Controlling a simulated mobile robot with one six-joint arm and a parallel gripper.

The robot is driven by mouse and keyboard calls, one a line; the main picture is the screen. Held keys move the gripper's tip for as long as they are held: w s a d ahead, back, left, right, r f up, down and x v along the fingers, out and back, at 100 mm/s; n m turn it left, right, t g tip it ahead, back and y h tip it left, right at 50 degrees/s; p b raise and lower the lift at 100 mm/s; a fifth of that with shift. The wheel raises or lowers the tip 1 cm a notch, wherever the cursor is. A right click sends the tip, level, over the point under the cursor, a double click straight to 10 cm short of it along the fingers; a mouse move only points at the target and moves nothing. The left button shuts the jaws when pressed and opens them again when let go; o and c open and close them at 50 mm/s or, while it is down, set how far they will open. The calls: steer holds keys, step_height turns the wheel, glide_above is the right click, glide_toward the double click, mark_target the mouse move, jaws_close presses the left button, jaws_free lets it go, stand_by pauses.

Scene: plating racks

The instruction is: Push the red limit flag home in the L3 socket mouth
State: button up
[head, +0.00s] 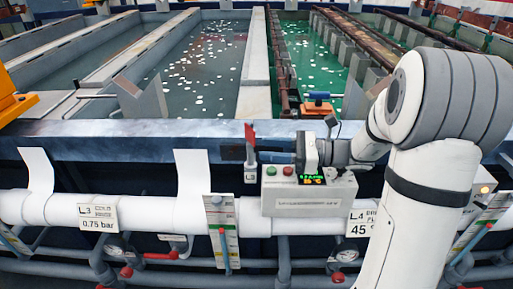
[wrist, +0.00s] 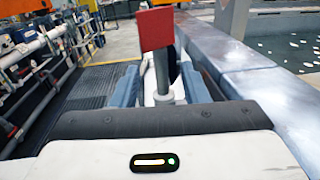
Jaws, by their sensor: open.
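The red limit flag (head: 250,134) stands upright in the head view, on a narrow post above a small pale block (head: 250,173) at the tank's front edge. In the wrist view the red flag (wrist: 155,29) tops a grey stem (wrist: 162,72), which rises between my two blue fingers. My gripper (head: 272,157) reaches in from the right at stem height; its open jaws (wrist: 160,85) straddle the stem with gaps on both sides. Whether the pale block is the L3 socket, and how deep the stem sits, I cannot tell. An L3 label (head: 98,217) is on the white pipe at left.
A grey control box (head: 310,195) with red and green buttons sits just below my gripper. White pipe (head: 150,212), gauges and red-handled valves run along the front. Liquid-filled tanks lie behind the blue-grey rim (head: 120,140).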

steer(key=shift+s+d, duration=0.2)
steer(key=shift+d, duration=1.05)
